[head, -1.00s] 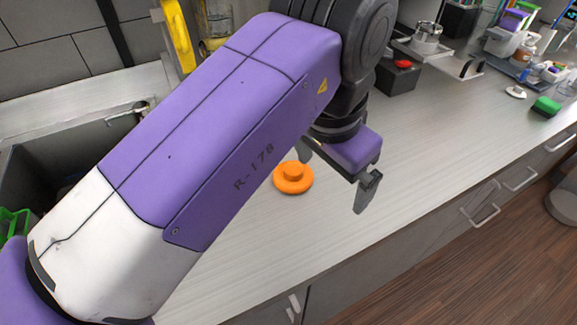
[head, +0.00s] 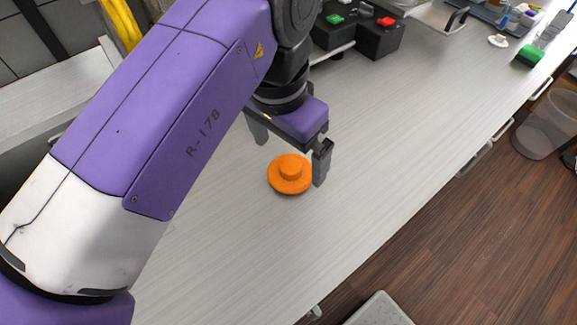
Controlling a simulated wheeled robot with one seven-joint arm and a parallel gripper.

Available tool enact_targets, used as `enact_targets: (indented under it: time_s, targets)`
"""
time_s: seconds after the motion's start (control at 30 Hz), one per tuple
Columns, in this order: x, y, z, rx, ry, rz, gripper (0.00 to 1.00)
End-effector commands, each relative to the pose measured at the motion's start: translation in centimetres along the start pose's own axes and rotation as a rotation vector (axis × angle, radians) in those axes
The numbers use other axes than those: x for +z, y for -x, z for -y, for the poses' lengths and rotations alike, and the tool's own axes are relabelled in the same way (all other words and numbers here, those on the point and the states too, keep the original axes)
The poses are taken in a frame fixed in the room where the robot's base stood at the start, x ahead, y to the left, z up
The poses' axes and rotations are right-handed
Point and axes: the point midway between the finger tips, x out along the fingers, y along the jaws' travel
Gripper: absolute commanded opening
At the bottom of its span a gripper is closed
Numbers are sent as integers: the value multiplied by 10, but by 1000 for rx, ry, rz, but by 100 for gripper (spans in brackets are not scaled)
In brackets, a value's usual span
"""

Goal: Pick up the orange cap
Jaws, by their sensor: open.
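The orange cap (head: 291,172) lies flat on the grey counter, its round knob facing up. My gripper (head: 290,158) is open, with its two fingers spread and pointing down. In the picture one finger is up and left of the cap and the other is at the cap's right edge. The gripper seems to be above the cap or just behind it; its exact height and whether a finger touches the cap I cannot tell. Nothing is between the fingers that I can see as held.
The counter (head: 400,130) is clear around the cap. The counter's front edge runs diagonally below.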

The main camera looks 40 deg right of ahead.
Motion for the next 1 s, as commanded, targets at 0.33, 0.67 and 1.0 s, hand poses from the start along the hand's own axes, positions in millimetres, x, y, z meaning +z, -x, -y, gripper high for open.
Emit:
enact_targets:
  time_s: [0.33, 0.67, 1.0]
  targets:
    - [-2, -44, 1, 1, 1, -1, 100]
    - [-2, -49, 1, 0, 1, 0, 94]
    - [-2, -48, 1, 0, 0, 0, 35]
